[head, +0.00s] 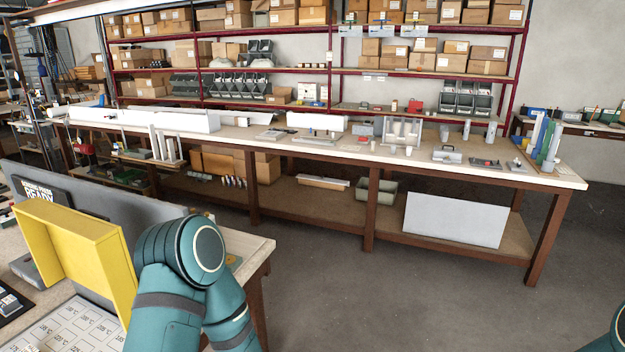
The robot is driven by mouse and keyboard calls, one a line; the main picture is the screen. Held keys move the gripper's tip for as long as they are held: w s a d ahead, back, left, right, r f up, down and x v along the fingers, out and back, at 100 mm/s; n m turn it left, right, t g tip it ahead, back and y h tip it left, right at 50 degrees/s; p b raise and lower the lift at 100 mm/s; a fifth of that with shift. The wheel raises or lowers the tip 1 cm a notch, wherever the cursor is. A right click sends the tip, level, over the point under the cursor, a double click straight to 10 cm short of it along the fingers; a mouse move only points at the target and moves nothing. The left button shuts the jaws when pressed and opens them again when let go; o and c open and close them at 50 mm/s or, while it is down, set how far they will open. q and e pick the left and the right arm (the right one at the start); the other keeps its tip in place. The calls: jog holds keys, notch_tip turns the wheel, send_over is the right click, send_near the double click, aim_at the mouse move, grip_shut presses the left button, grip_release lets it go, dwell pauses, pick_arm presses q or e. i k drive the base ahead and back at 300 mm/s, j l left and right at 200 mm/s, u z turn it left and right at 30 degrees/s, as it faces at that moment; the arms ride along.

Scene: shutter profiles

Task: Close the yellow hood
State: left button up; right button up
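The yellow hood (95,262) stands raised at the lower left in the head view, a boxy shell with its right side partly behind my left arm. A grey panel (95,215) rises behind it, with a dark display (45,190) reading "READY" at its left end. A white sheet with printed temperature values (70,328) lies below and in front of the hood. My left arm's teal links are close to the hood's right edge; whether they touch it I cannot tell. Neither gripper shows. Only a bit of my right arm shows at the lower right corner.
The near bench's edge (262,250) ends right of my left arm. Open grey floor (345,285) lies beyond it. A long workbench (545,178) with profiles, tools and small parts stands across the room, before red shelves with cardboard boxes (487,60).

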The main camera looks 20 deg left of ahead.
aim_at(83, 246)
jog(key=i+l+u, duration=0.1)
jog(key=u, duration=0.35)
jog(key=i+l+u, duration=0.2)
jog(key=u, duration=0.3)
jog(key=i+l+u, duration=0.25)
jog(key=u, duration=0.2)
jog(key=i+l+u, duration=0.1)
jog(key=l+u, duration=0.55)
jog(key=u, duration=0.3)
jog(key=i+l+u, duration=0.1)
jog(key=l+u, duration=0.6)
jog(key=l, duration=0.2)
